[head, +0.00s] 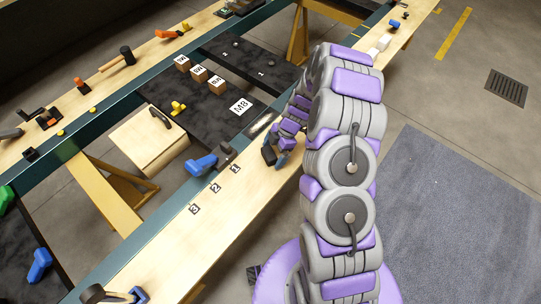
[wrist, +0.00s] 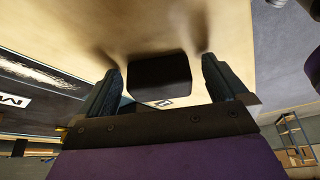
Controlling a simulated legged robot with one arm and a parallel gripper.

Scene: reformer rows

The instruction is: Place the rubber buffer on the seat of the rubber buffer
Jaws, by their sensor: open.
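A black block with rounded corners, which looks like the rubber buffer (wrist: 160,76), lies on the pale wooden surface in the wrist view. It also shows as a small dark block (head: 268,155) on the plank in the head view. My gripper (wrist: 162,64) is open, its two dark fingers on either side of the block with a gap at each side. In the head view my gripper (head: 284,149) is low over the plank, just right of the block. I cannot tell which part is the buffer's seat.
The wooden plank (head: 225,210) carries labels 1, 2 and 3. A blue-handled tool (head: 201,164) and a dark part (head: 226,150) lie left of my gripper. A dark panel with an M8 card (head: 241,106) and a wooden box (head: 150,138) are beyond. The plank is clear near the labels.

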